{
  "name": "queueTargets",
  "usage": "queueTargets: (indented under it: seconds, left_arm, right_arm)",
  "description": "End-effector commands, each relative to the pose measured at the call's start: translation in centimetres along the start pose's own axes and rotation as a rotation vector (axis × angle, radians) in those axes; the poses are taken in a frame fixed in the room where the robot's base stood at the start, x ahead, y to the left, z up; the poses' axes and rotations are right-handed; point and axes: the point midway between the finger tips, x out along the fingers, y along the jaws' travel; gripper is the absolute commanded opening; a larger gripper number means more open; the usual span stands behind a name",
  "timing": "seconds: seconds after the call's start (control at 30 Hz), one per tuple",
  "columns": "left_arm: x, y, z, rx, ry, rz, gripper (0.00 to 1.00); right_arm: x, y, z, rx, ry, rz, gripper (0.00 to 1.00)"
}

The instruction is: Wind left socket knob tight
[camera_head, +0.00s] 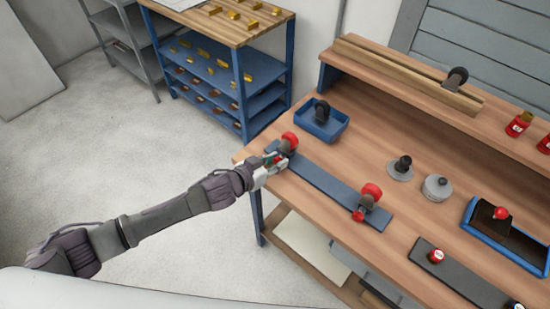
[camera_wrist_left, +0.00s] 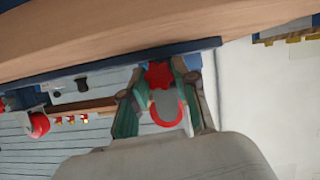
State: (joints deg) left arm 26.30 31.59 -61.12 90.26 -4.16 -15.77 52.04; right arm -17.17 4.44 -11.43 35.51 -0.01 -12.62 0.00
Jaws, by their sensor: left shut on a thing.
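The left socket (camera_head: 289,141), with a red rounded end and a dark body, stands at the far left end of the blue-grey strip (camera_head: 325,182) on the workbench. My left gripper (camera_head: 273,163) reaches in from the left and is shut at this socket. In the left wrist view the red star-shaped knob (camera_wrist_left: 158,74) sits between the fingertips of the left gripper (camera_wrist_left: 158,82). A red ring and grey part of the socket (camera_wrist_left: 167,113) show behind it. In the head view the fingers mostly hide the knob. My right gripper is not in view.
A second socket (camera_head: 371,194) with a red knob (camera_head: 358,215) stands at the strip's other end. A blue tray (camera_head: 338,134) with a black part is close behind the left socket. Grey discs (camera_head: 399,175) and a blue-rimmed tray (camera_head: 482,237) lie to the right. Floor left of the bench is clear.

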Motion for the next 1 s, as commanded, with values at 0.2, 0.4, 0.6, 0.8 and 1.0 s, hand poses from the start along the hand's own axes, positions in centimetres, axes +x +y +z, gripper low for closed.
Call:
queueTargets:
  seconds: [0.2,0.4,0.6,0.8,1.0]
  left_arm:
    - [-0.03,0.19,0.03,0.138,-0.001,-0.059,0.0]
    - [0.01,0.18,0.02,0.234,0.0,-0.098,0.0]
    - [0.02,0.2,0.0,0.284,0.001,-0.118,0.0]
    - [0.02,0.17,-0.01,0.298,0.001,-0.124,0.0]
    - [0.02,0.17,-0.01,0.297,0.001,-0.123,0.0]
  right_arm:
    - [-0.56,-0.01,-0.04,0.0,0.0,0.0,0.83]
    - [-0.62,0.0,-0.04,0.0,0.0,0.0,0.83]
    - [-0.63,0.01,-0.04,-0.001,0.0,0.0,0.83]
    - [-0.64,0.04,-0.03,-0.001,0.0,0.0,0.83]
    - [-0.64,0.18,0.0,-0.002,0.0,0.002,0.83]
